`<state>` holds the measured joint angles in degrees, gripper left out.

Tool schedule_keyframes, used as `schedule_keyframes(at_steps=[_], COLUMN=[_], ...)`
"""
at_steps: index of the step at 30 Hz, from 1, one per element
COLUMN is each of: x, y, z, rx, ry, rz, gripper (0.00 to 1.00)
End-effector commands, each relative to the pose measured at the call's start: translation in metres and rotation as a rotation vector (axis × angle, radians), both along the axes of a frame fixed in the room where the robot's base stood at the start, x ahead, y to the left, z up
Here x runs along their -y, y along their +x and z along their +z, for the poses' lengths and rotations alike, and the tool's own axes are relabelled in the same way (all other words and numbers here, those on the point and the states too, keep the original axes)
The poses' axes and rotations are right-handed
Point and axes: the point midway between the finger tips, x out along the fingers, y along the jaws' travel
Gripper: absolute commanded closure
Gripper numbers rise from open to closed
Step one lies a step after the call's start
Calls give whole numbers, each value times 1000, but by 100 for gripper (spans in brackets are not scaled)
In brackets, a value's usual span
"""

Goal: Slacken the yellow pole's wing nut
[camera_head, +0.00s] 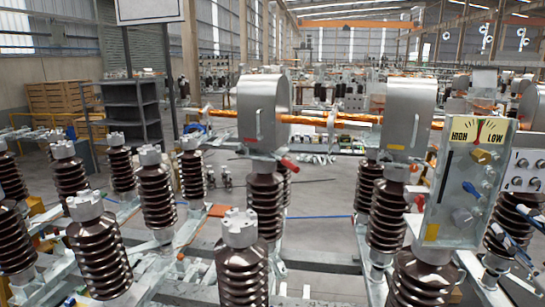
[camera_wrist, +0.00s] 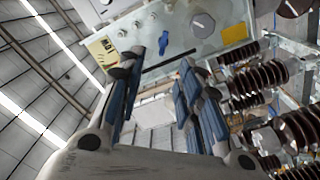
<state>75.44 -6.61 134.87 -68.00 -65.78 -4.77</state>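A grey upright panel (camera_head: 460,205) with a HIGH/LOW gauge stands at the right of the head view. A small yellow wing-like piece (camera_head: 484,156) sits below the gauge, with a blue one (camera_head: 470,190) lower down. In the wrist view, a panel (camera_wrist: 185,20) carries a blue wing-shaped piece (camera_wrist: 163,42) and a yellow square (camera_wrist: 235,33). I cannot pick out the yellow wing nut there. My gripper (camera_wrist: 160,70) has its blue-padded fingers spread, with nothing between them. It points towards the panel, apparently short of it. Blue parts at the head view's right edge may be its fingers.
Brown ribbed insulators (camera_head: 242,275) with grey caps stand across the foreground. Two grey housings (camera_head: 263,112) are joined by an orange-wrapped bar (camera_head: 335,118) behind them. A second panel (camera_head: 527,172) with round knobs is close at the right. Open floor (camera_head: 320,185) shows between the insulators.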

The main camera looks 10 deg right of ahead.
Motion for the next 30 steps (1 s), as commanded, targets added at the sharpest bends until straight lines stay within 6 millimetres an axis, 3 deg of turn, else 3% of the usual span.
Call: schedule_keyframes(at_steps=[3, 8, 30], x=[1, 2, 45], y=[-20, -17, 122], z=[-3, -5, -5], rx=[-19, -25, -24], ry=[-25, -32, -29], rz=[-1, 7, 7], gripper=[68, 68, 68])
